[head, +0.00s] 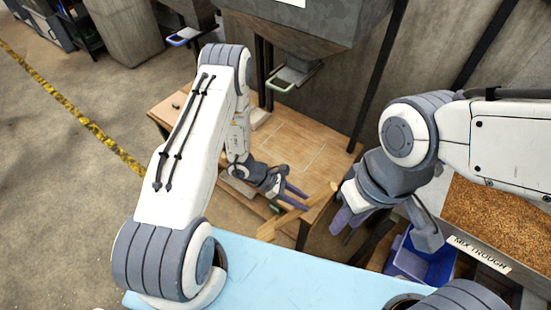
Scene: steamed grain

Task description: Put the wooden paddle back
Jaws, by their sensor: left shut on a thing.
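The wooden paddle (268,230) is a long, light-brown piece, tilted in the head view near the front edge of the wooden table (190,103). My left gripper (298,197) is shut on the paddle near its middle. The fingers cover part of it, and I cannot tell whether the paddle touches the table. My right gripper (350,216) is to the right of the paddle, pointing down. Its purple fingertips overlap from this angle, so its opening is unclear.
A trough of brown grain (490,218) labelled MIX TROUGH stands at the right, with a blue bin (428,262) beside it. Grey hoppers (310,25) with handled slides (292,75) hang above the table. Floor at the left is open.

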